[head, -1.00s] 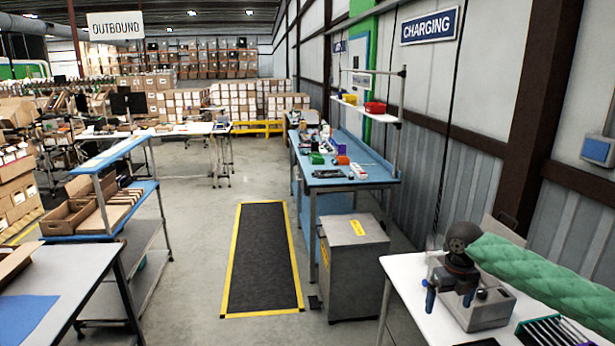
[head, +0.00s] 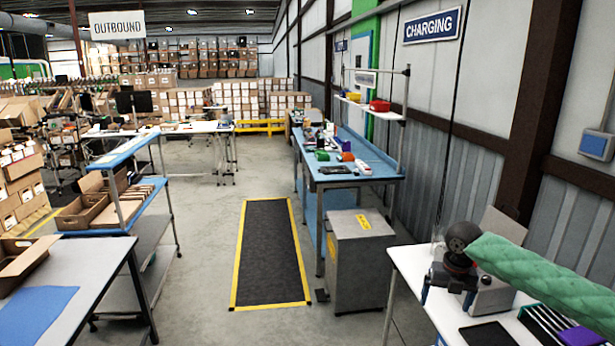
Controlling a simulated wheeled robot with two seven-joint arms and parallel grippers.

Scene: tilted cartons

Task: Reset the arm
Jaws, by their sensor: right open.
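My right arm, in a green quilted sleeve, comes in from the right edge in the head view. Its dark gripper (head: 447,296) points down over the left part of the white table at the lower right. Its blue-tipped fingers are apart and I see nothing held between them. A grey box-like device (head: 494,297) stands on that table, partly hidden behind the gripper and the sleeve. I cannot tell how high the fingertips are above the table. My left arm and gripper are not in view.
The white table (head: 415,262) also holds a dark flat pad (head: 488,335) and a slotted rack (head: 545,325). A metal cabinet (head: 360,270) stands left of it. A black floor mat (head: 268,255) lies in the clear aisle. A grey table (head: 95,262) is at left.

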